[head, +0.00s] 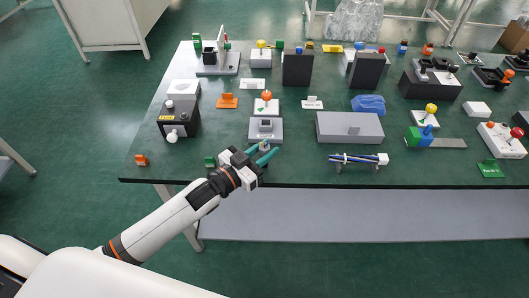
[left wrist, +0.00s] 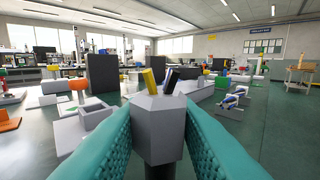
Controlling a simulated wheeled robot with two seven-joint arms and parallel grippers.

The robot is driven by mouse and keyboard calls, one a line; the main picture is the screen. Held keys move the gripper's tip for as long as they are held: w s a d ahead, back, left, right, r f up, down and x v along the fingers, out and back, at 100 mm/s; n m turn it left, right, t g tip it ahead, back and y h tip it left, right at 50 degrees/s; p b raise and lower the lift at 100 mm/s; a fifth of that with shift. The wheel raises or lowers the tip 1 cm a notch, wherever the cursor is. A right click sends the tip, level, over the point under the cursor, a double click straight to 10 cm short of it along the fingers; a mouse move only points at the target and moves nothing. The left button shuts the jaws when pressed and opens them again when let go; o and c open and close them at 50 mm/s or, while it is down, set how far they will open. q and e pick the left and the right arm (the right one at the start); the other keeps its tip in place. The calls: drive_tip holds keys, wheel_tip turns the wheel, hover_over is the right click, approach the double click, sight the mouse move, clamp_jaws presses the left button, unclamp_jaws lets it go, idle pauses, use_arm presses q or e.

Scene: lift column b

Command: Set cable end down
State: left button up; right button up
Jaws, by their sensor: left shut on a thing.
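The cable end (left wrist: 160,118) is a grey, many-sided plug with a yellow and a dark prong on top, seen close up in the left wrist view. My left gripper (head: 266,152) has teal fingers and is shut on the plug, with one finger on each side of it. In the head view the gripper is over the table's front edge, just in front of a light grey block with a recess (head: 265,130). The plug is hard to make out there. A dark stem runs down below the plug in the wrist view. My right gripper is not in view.
The dark green table (head: 300,176) holds many fixtures. A black box with a white knob (head: 178,122) stands left, a long grey box (head: 349,127) right. A blue and white bundle (head: 358,158) lies on small stands near the front edge.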

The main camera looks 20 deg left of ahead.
use_arm(q)
drive_tip(key=shift+f, duration=0.25)
drive_tip(key=shift+f, duration=0.1)
drive_tip(key=o, duration=1)
drive_tip(key=shift+f, duration=0.1)
drive_tip(key=shift+s+r, duration=0.1)
drive_tip(key=shift+r, duration=0.1)
drive_tip(key=v, duration=1.2)
